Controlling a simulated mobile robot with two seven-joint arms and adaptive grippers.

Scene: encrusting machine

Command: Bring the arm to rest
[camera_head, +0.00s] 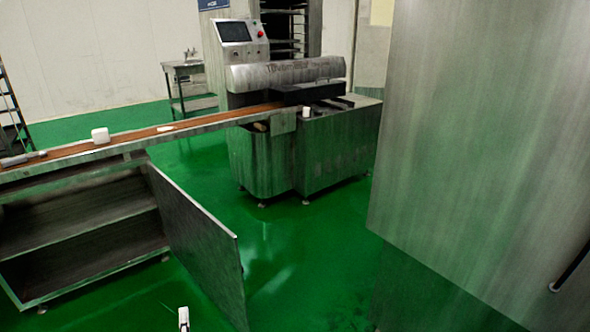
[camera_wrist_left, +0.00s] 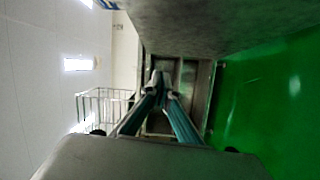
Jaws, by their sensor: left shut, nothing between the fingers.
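My left gripper (camera_head: 183,318) shows only as a small pale tip at the bottom edge of the head view, above the green floor. In the left wrist view the two fingers of the left gripper (camera_wrist_left: 160,80) come together at their tips, shut and with nothing between them. The rest of the left arm is outside the head view. My right gripper is not in either view.
The encrusting machine (camera_head: 290,75) stands at the back, with a brown conveyor (camera_head: 135,133) running left from it. An open metal door panel (camera_head: 200,245) juts out below the conveyor. A large metal panel (camera_head: 480,130) fills the right side. Green floor (camera_head: 310,270) lies clear between them.

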